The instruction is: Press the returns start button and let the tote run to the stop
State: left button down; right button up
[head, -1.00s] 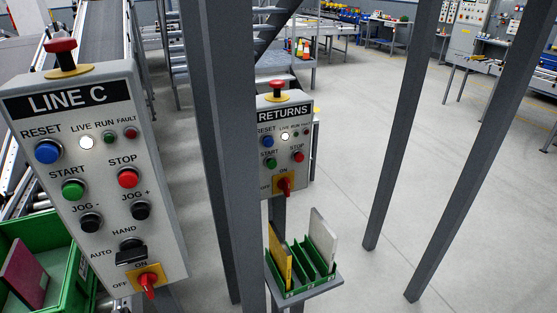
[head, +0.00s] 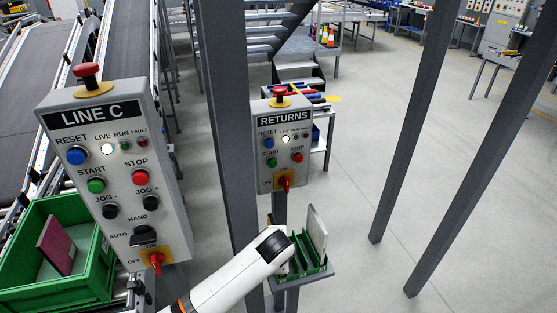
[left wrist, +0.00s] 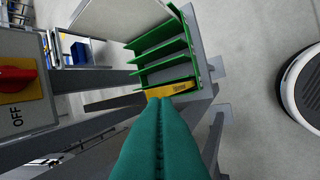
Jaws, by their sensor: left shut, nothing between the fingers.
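The RETURNS control box (head: 283,143) stands behind a grey post, with its green START button (head: 272,162) below the blue RESET and left of the red STOP. Its white LIVE lamp looks lit. A green tote (head: 22,293) holding a maroon book sits on the conveyor at left. My left arm crosses the lower middle of the head view and its gripper is hidden there. In the left wrist view my left gripper (left wrist: 165,102) is shut and empty, its teal fingers pointing at the yellow book (left wrist: 170,89) in the green rack; contact is unclear. My right gripper is out of view.
The LINE C box (head: 115,170) stands at left, with similar buttons. Grey posts (head: 222,130) stand in front of the RETURNS box and to the right. The green rack (head: 312,270) sits on a small shelf under the RETURNS box. Open floor lies at right.

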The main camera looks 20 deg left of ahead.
aim_at(273, 164)
pick_arm(q)
jog(key=w+r+m+t+y, duration=0.1)
jog(key=w+r+m, duration=0.1)
jog(key=w+r, duration=0.2)
jog(key=w+a+r+m+y+p, duration=0.1)
jog(key=w+r, duration=0.4)
jog(key=r, duration=0.5)
jog(key=shift+w+m+t, duration=0.15)
jog(key=shift+m+t, duration=0.25)
jog(key=shift+m, duration=0.4)
jog(key=shift+a, duration=0.15)
jog(key=w+a, duration=0.4)
jog(key=w, duration=0.3)
jog(key=shift+w+a, duration=0.2)
jog(key=shift+a, duration=0.2)
dwell(0.5)
jog(key=shift+w+a, duration=0.25)
jog(key=shift+w, duration=0.05)
